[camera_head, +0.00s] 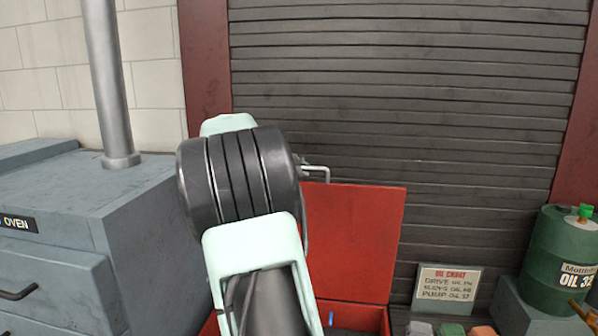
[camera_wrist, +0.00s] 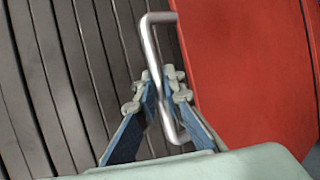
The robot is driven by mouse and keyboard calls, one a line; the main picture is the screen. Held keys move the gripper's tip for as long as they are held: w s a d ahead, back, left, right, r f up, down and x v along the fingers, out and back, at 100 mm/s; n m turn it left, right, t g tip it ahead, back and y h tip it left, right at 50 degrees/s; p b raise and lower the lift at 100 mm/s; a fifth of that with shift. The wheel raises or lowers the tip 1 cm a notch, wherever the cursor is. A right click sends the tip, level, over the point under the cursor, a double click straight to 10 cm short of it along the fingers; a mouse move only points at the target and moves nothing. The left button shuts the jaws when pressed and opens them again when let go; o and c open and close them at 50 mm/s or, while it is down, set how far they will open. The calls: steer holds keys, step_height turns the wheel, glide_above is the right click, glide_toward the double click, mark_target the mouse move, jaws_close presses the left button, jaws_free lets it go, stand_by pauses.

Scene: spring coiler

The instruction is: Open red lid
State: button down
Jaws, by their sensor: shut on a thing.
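The red lid (camera_head: 355,240) stands raised, roughly upright, at the back of its red box (camera_head: 368,317), in front of the dark shutter. In the wrist view the lid (camera_wrist: 245,70) fills the right side. A bent metal handle (camera_head: 318,172) shows at the lid's top left in the head view. In the wrist view my gripper (camera_wrist: 160,88) is shut on this handle (camera_wrist: 151,45), which passes between the blue-grey fingers.
A grey oven cabinet (camera_head: 70,225) with a pipe (camera_head: 108,80) stands at the left. The slatted shutter (camera_head: 420,90) is behind the lid. An oil chart sign (camera_head: 446,288) and a green oil drum (camera_head: 560,255) are at the right. A blue item (camera_head: 331,318) shows inside the box.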

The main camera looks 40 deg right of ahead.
steer(key=shift+g+y, duration=0.3)
steer(key=shift+y, duration=0.3)
steer(key=shift+w+d+r+p, duration=0.1)
steer(key=shift+w+d+p, duration=0.2)
steer(key=shift+w+d, duration=0.65)
steer(key=shift+w+d+r+p, duration=0.1)
steer(key=shift+w+d+p, duration=0.15)
steer(key=shift+w+d, duration=0.65)
steer(key=shift+s+d, duration=0.15)
steer(key=c, duration=2)
jaws_free()
steer(key=shift+f, duration=0.1)
steer(key=v, duration=1.2)
